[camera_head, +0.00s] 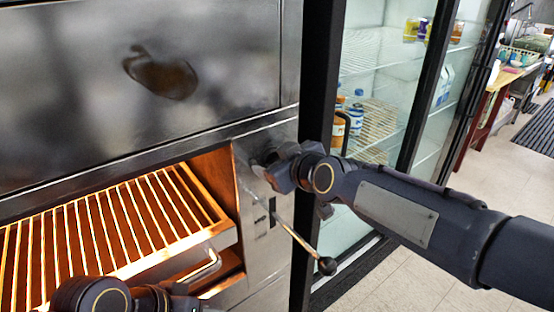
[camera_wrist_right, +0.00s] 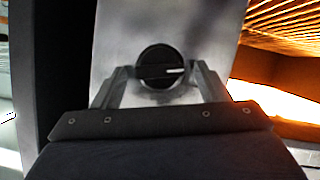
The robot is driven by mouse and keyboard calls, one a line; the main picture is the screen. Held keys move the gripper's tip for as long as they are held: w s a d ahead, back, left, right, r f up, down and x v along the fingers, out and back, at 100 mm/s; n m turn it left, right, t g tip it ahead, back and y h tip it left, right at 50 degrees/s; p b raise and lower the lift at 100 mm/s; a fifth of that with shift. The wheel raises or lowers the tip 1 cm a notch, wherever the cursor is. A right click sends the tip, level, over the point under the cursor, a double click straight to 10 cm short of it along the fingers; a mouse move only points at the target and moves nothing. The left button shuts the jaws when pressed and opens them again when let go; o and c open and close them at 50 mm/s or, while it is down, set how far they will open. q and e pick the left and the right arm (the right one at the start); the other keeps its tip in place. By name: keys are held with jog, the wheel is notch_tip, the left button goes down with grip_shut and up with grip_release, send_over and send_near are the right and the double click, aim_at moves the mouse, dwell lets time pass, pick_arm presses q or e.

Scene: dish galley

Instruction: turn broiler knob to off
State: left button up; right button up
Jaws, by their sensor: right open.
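The broiler knob (camera_wrist_right: 160,68) is a round black dial with a white pointer line on a grey metal panel. In the right wrist view its pointer line points to the right. My right gripper (camera_wrist_right: 162,82) is open, with one finger on each side of the knob; I cannot tell whether they touch it. In the head view my right gripper (camera_head: 272,170) is at the broiler's front panel (camera_head: 262,235) and mostly hides the knob. Dark parts of my left arm show at the bottom left, and the left jaws cannot be made out.
The broiler's glowing rack (camera_head: 110,225) lies left of the panel, with a metal handle (camera_head: 205,268) below. A lever with a black ball end (camera_head: 327,266) sticks out under my right wrist. A glass-door fridge (camera_head: 375,90) stands to the right; open floor lies beyond.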

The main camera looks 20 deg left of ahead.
jog(key=c, duration=1)
jog(key=m+b, duration=0.1)
jog(key=b, duration=0.1)
jog(key=m+g+y+b, duration=0.1)
jog(key=b, duration=0.1)
jog(key=m+g+y+b, duration=0.1)
jog(key=m+b, duration=0.1)
jog(key=shift+w+d+f, duration=0.25)
jog(key=shift+w+d, duration=0.05)
jog(key=m+b, duration=0.1)
jog(key=m+g+y+b, duration=0.1)
jog(key=m+b, duration=0.1)
jog(key=shift+w+d+f+g+y, duration=0.1)
jog(key=shift+w+g+y, duration=0.05)
jog(key=shift+g+y, duration=0.15)
jog(key=m+y+b, duration=0.1)
jog(key=m+b, duration=0.2)
jog(key=shift+f+g, duration=0.15)
jog(key=shift+g, duration=0.25)
jog(key=shift+w+d+f+m+y+b, duration=0.1)
jog(key=shift+m+y+b, duration=0.65)
jog(key=shift+m+b, duration=0.5)
jog(key=shift+f+m+y+b, duration=0.1)
jog(key=shift+m+y+b, duration=0.75)
jog(key=shift+m, duration=0.6)
jog(key=shift+r, duration=0.1)
